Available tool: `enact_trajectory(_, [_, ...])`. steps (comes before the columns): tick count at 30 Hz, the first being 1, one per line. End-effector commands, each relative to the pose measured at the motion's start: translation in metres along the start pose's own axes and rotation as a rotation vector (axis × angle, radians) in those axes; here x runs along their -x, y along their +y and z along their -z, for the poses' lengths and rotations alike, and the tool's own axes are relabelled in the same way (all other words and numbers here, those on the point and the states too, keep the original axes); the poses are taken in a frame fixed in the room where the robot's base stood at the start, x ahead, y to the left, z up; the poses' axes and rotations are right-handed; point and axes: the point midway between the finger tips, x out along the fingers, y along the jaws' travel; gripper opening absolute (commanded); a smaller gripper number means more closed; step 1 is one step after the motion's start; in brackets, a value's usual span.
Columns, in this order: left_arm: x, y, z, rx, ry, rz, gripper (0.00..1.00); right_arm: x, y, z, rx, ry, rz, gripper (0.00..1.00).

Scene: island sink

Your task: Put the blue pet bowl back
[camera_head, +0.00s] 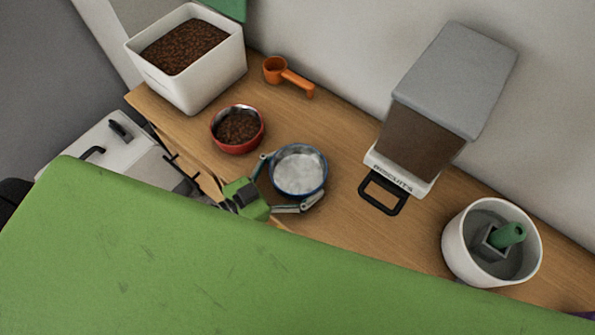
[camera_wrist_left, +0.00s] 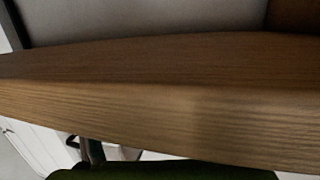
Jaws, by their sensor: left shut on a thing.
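The blue pet bowl (camera_head: 299,170) is round, with a blue rim and a pale grey inside that looks empty. It is on or just above the wooden counter, in the middle of the head view. My left gripper (camera_head: 291,183) is shut on it, one finger at its left side and the other along its lower right side. In the left wrist view the bowl does not show; the counter's front edge (camera_wrist_left: 160,110) fills the middle. My right gripper is in neither view.
A red bowl of kibble (camera_head: 238,130) stands close to the left. Behind it are a white kibble bin (camera_head: 190,75) and an orange scoop (camera_head: 288,77). A biscuit container (camera_head: 425,125) and a white bucket (camera_head: 460,245) stand to the right. Bare counter lies between.

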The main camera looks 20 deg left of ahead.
Motion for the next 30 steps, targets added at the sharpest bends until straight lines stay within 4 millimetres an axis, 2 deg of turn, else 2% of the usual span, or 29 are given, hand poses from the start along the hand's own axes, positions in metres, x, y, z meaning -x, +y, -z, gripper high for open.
enact_trajectory(4, [-0.001,0.000,-0.004,0.000,0.001,0.000,0.61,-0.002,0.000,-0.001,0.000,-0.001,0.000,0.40])
enact_trajectory(5, [0.000,0.000,-0.003,0.000,0.000,0.000,0.94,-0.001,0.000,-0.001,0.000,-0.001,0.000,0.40])
enact_trajectory(6, [0.000,0.000,-0.003,0.000,0.000,0.000,1.00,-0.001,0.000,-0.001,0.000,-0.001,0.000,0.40])
enact_trajectory(21, [0.002,0.000,0.000,0.000,-0.002,0.000,1.00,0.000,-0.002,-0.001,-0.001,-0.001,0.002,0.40])
enact_trajectory(26, [0.022,0.000,-0.002,0.001,-0.006,0.000,1.00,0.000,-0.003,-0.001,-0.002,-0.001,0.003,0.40])
enact_trajectory(30, [0.049,0.000,-0.002,0.001,-0.006,0.001,1.00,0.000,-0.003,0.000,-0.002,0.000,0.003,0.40])
